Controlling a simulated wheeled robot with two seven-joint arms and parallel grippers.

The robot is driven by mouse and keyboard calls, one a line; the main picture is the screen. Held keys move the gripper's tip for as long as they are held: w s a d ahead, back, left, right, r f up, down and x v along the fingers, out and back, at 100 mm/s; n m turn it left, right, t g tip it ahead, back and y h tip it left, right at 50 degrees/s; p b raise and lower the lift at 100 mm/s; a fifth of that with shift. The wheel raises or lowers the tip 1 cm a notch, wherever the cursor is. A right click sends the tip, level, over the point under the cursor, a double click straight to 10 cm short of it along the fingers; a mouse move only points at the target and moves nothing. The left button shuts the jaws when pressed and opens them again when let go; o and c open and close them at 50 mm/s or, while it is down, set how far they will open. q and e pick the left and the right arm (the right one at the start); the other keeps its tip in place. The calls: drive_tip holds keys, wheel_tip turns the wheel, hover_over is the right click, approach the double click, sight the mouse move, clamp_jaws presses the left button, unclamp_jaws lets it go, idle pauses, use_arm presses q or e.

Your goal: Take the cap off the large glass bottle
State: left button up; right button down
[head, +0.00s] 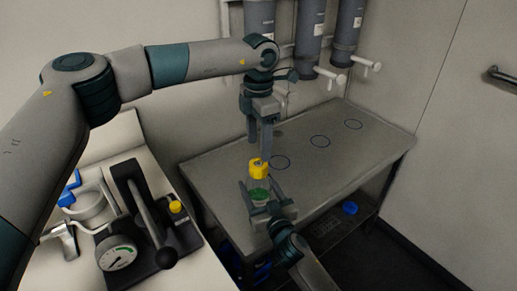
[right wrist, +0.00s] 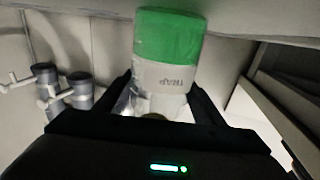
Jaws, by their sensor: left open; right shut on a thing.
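The large glass bottle (head: 259,196) has a yellow cap (head: 257,167) on top and green near its lower part. It stands upright in the head view, in front of the grey table. My right gripper (head: 259,187) is shut on the bottle's body from the near side. In the right wrist view the bottle (right wrist: 167,75) shows a green band and a pale label between the dark fingers; its cap is not visible there. My left gripper (head: 259,150) points down, open, with its fingertips at or just above the cap. I cannot tell whether they touch it.
The grey table (head: 215,165) has circle marks and a mostly clear top. Grey cylinders (head: 310,30) with white taps hang on the wall behind. At left, a white counter (head: 205,270) bears a black device with a gauge (head: 117,254). A blue item (head: 349,208) is on the lower shelf.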

use_arm(q)
drive_tip(key=m, duration=1.4)
drive_tip(key=shift+m, duration=0.3)
drive_tip(key=m, duration=0.7)
drive_tip(key=shift+m, duration=0.3)
drive_tip(key=m, duration=0.7)
drive_tip(key=shift+f, duration=0.1)
